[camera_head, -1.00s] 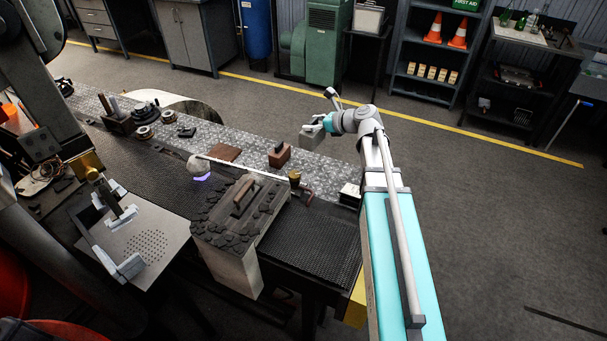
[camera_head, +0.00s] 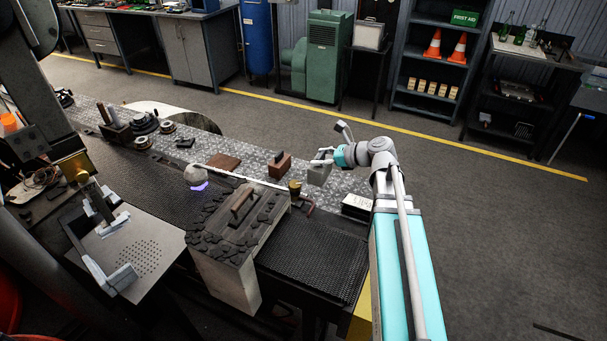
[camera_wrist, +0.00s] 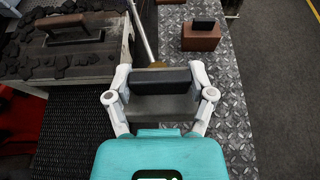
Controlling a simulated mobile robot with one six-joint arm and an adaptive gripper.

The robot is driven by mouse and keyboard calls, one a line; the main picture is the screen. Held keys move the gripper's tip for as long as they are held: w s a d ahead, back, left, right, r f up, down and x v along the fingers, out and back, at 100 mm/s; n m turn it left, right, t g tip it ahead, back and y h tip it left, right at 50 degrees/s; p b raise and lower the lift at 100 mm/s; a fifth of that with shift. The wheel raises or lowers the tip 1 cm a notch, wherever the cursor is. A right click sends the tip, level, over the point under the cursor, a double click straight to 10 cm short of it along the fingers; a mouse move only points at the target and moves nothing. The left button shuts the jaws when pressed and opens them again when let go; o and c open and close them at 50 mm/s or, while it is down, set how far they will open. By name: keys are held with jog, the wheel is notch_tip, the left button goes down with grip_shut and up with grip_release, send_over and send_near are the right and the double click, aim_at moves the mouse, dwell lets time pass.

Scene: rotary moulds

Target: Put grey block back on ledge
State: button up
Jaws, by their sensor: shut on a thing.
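The grey block (camera_head: 319,174) hangs in my gripper (camera_head: 322,160) at the right part of the ledge (camera_head: 232,177), a patterned metal strip along the far side of the bench. In the wrist view the grey block (camera_wrist: 160,106), with a dark top piece, sits between both fingers of my gripper (camera_wrist: 160,85), which is shut on it. The ledge (camera_wrist: 240,120) shows beneath and to the right of the block there. I cannot tell whether the block touches the ledge.
A reddish-brown block (camera_head: 280,165) with a dark top stands on the ledge, left of my gripper. A flat brown plate (camera_head: 224,162) lies farther left. A mould with a handle (camera_head: 238,215) and a thin rod (camera_head: 235,174) are near. A small box (camera_head: 357,205) sits right.

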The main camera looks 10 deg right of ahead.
jog(key=w+a+f+b, duration=0.2)
jog(key=w+f+b, duration=0.6)
jog(key=w, duration=0.5)
jog(key=shift+a+f+b, duration=0.15)
jog(key=shift+f+b, duration=0.25)
jog(key=shift+f, duration=0.05)
jog(key=shift+s, duration=0.1)
jog(key=shift+w+f+b, duration=0.25)
jog(key=shift+f+b, duration=0.75)
jog(key=shift+w+f+b, duration=0.2)
jog(key=shift+f+b, duration=0.8)
jog(key=o, duration=1.3)
jog(key=shift+f, duration=0.1)
